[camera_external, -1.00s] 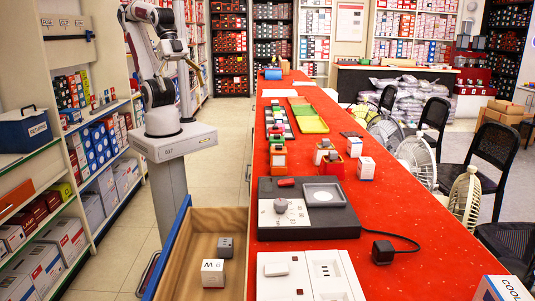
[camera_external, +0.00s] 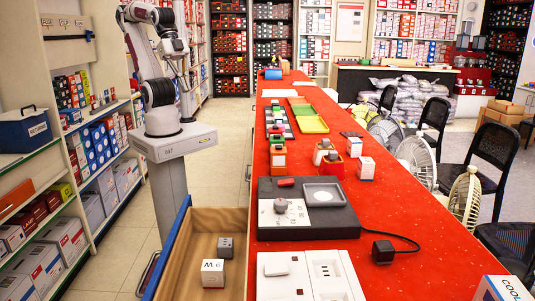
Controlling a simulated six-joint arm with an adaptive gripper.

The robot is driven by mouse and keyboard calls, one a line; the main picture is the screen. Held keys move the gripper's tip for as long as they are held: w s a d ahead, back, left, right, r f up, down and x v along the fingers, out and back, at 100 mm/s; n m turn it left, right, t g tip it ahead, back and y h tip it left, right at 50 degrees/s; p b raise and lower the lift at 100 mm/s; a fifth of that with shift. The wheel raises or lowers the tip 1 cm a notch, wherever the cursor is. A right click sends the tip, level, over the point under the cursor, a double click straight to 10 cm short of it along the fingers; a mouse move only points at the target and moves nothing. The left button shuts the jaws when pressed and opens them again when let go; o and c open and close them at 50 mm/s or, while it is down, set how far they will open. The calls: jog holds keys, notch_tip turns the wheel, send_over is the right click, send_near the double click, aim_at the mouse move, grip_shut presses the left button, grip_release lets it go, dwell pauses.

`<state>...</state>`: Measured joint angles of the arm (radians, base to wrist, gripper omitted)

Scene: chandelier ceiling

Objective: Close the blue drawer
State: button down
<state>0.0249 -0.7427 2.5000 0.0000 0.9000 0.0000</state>
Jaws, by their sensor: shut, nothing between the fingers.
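The blue drawer (camera_external: 168,247) stands pulled out from the left side of the red counter, in the lower middle of the view. Its blue front faces left and its wooden inside is open to view. A white block marked "M 6" (camera_external: 213,273) and a dark grey block (camera_external: 225,247) lie in it. My gripper (camera_external: 187,66) is small in the picture, high above my base and well beyond the drawer. It is shut and empty, and touches nothing of the drawer.
The red counter (camera_external: 400,230) runs away from the drawer. It bears a dark scale-like unit (camera_external: 335,220), a white panel (camera_external: 335,280) and small boxes. Shelves (camera_external: 95,130) line the left. The tiled floor between shelves and counter (camera_external: 222,130) is clear.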

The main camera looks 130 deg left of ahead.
jog(key=w+d+f+m+y, duration=0.1)
jog(key=w+d+f+m, duration=0.4)
jog(key=d+f+m, duration=0.4)
jog(key=w+d+f+m+g+y, duration=0.1)
jog(key=w+d+f+m, duration=0.5)
jog(key=d+f+m, duration=0.3)
jog(key=w+d+f+m+g+y, duration=0.1)
jog(key=w+d+f+m, duration=0.5)
jog(key=d+f+m, duration=0.2)
jog(key=shift+w+d+f+m, duration=0.15)
jog(key=shift+d+f+m, duration=0.25)
jog(key=shift+d+f, duration=1.25)
jog(key=shift+d+r, duration=0.2)
jog(key=shift+d, duration=0.05)
